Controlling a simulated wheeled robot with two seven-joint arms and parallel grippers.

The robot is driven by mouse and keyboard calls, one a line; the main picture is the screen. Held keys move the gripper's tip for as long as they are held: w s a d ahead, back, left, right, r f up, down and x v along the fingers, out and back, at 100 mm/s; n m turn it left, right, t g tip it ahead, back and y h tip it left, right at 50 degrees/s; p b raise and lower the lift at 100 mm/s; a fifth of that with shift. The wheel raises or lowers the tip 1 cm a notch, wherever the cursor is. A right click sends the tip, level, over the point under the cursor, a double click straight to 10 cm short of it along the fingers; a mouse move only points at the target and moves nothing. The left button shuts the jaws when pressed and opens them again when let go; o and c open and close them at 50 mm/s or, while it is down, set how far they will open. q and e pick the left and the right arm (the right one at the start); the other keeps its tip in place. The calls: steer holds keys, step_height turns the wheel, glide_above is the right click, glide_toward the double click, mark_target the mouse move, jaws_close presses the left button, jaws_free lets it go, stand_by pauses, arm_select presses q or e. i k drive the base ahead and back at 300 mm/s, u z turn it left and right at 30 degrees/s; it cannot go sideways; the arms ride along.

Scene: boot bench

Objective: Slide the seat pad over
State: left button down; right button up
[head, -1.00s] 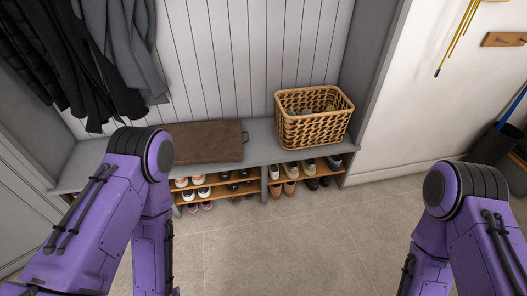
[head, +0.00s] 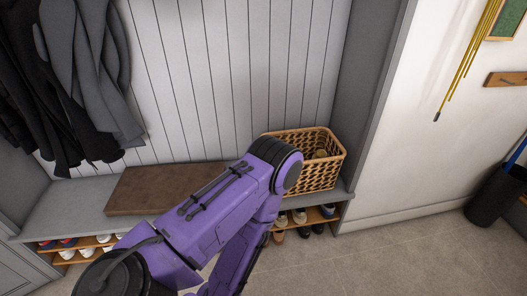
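The seat pad (head: 135,192) is a flat brown cushion lying on the grey bench (head: 70,205) in the head view. Its left part and back edge show. Its right end is hidden behind my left arm, which crosses the picture from the lower left. That arm's elbow covers the bench between the pad and the wicker basket (head: 325,174). The forearm runs down out of the bottom of the picture, so my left gripper is not seen. My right arm and gripper are outside the picture. No contact with the pad can be made out.
The basket stands on the right part of the bench, partly behind my elbow. Shoes (head: 318,212) fill shelves under the bench. Dark coats (head: 90,80) hang at the left. A dark bin (head: 492,196) stands at the right. The floor (head: 400,260) in front is clear.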

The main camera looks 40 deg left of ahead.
mark_target(156, 189)
steer(key=z, duration=0.05)
steer(key=i, duration=0.8)
steer(key=u, duration=0.8)
steer(key=i, duration=0.45)
steer(key=u, duration=0.55)
